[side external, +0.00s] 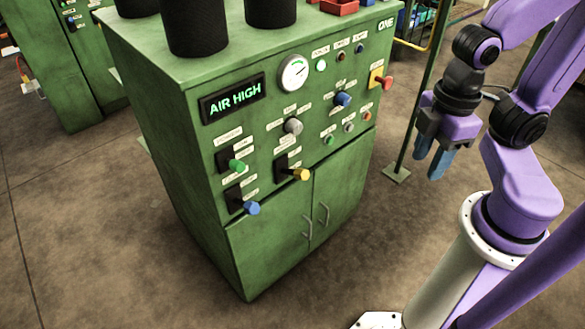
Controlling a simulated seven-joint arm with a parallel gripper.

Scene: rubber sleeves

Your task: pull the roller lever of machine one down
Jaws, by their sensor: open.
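Machine one is a green cabinet (268,235) with a sloping-looking front panel, marked "ONE" at its upper right. Three levers in dark slots stick out of the panel: one with a green knob (236,165), one with a blue knob (251,208) below it, and one with a yellow knob (301,174) to their right. Their labels are too small to read, so I cannot tell which is the roller lever. My gripper (428,166), with blue fingers, is open and empty. It points down to the right of the cabinet, apart from every lever.
The panel also has a lit "AIR HIGH" display (234,98), a gauge (294,73), a grey knob (293,126), a blue knob (343,99) and a red knob (386,82). Black rollers (196,28) and a red tray (339,7) stand on top. A green post (409,130) stands behind my gripper.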

